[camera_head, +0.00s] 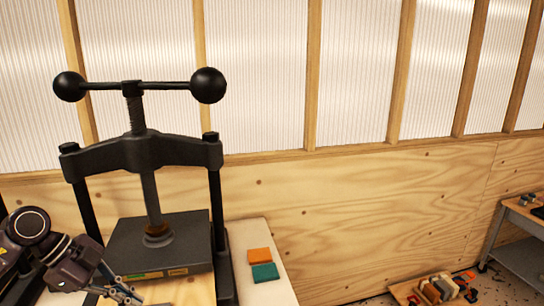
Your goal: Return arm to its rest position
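My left arm comes in at the lower left corner, and its gripper (130,296) points down and right, low in front of the black screw press (145,152). The fingertips are near the bottom edge of the picture, and nothing can be seen between them. Their gap is too small to judge. My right arm and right gripper are not in view.
The press has a ball-ended handle (208,86) and a dark platen (190,236). An orange block (259,255) and a teal block (265,272) lie on the white tabletop (285,293) right of it. A cart (515,256) and a board with several small items (402,292) are far right.

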